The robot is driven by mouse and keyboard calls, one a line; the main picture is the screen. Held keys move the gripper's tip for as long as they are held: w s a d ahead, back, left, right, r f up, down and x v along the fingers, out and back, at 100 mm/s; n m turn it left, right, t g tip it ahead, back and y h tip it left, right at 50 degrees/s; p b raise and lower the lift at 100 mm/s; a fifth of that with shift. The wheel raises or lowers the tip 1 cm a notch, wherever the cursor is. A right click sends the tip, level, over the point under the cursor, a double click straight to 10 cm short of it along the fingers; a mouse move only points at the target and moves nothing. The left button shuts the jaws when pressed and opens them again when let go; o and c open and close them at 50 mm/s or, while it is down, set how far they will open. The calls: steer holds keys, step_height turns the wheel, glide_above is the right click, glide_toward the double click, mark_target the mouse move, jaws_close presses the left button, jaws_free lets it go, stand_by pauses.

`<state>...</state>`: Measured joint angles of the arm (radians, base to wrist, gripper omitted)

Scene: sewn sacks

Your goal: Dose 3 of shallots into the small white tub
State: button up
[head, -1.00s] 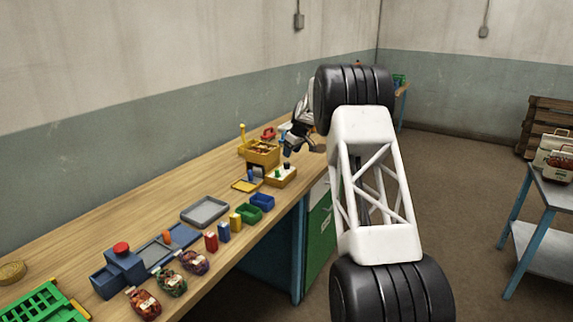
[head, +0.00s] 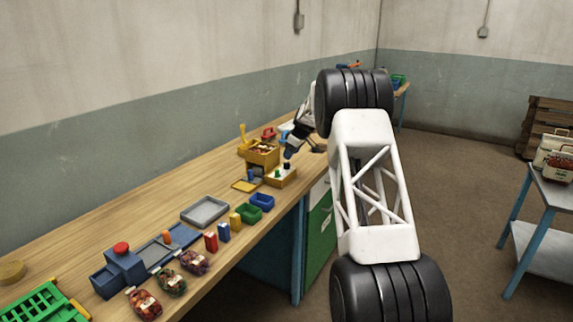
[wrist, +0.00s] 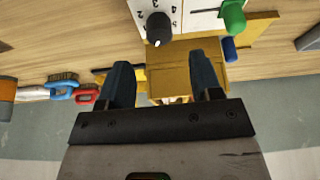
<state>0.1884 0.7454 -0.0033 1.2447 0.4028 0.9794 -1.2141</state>
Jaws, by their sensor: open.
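My gripper (head: 290,153) is at the far end of the bench, above a yellow station with a white dial panel. In the wrist view its two dark blue fingers (wrist: 162,78) are apart with nothing held between them. Beyond and between them is a yellow box (wrist: 175,68). It shows in the head view as a yellow hopper (head: 263,158) with reddish-brown contents, too small to identify as shallots. The white panel (wrist: 195,20) carries numbers, a black knob (wrist: 158,28) and a green knob (wrist: 234,15). I cannot make out the small white tub.
A grey tray (head: 205,211), a green bin (head: 249,213) and a blue bin (head: 262,201) sit nearer on the bench (head: 120,218). Several filled bags, including one at front (head: 145,304), line its edge. Brushes (wrist: 62,85) lie beside the yellow box. A side table (head: 549,188) stands right.

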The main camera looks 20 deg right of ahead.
mark_target(287, 163)
steer(key=shift+x, duration=3.25)
steer(key=c, duration=0.9)
